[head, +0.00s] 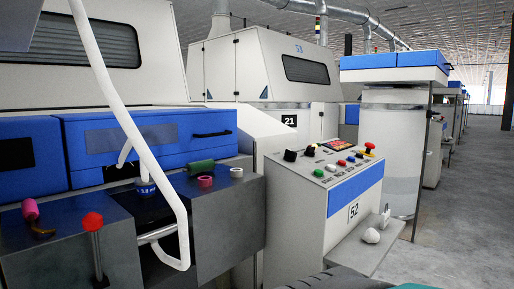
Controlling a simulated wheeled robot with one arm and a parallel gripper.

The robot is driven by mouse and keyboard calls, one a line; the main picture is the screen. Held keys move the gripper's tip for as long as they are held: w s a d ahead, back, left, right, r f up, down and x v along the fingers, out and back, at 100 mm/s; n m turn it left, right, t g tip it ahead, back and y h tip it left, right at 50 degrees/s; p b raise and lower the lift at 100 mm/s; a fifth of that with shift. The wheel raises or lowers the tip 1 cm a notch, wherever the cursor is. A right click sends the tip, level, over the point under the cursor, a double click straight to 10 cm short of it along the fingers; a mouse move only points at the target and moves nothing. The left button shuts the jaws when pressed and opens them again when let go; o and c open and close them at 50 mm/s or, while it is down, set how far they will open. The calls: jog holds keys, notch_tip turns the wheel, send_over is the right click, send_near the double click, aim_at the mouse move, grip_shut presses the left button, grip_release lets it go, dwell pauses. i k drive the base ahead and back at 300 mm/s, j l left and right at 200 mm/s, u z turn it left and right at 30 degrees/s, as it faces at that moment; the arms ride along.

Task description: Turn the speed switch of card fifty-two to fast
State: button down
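The control console (302,222) marked 52 stands right of centre, with a sloping light-grey panel and a blue band on its front. Two black knobs stand near the panel's back left edge: a left knob (290,155) and a right knob (310,151). Which one is the speed switch, and where either points, is too small to tell. My gripper is not in view.
A white bent bar (128,125) crosses the left foreground. A steel ledge (215,200) holds a green roll (201,167) and pink and white rings. A red-knobbed lever (93,222) stands at lower left. A low shelf (362,249) juts from the console. Open floor (465,200) lies right.

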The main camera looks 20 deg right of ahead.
aim_at(290, 156)
jog(key=i+l, duration=0.15)
jog(key=l, duration=0.45)
jog(key=i+l+u, duration=0.1)
jog(key=l, duration=0.5)
jog(key=i+l, duration=0.1)
jog(key=l, duration=0.5)
jog(key=i+l, duration=0.15)
jog(key=l, duration=0.5)
jog(key=i+l+u, duration=0.1)
jog(key=l, duration=0.5)
jog(key=i+l, duration=0.1)
jog(key=l, duration=0.5)
jog(key=l+u, duration=0.25)
jog(key=l, duration=0.35)
jog(key=l+u, duration=0.3)
jog(key=l, duration=0.25)
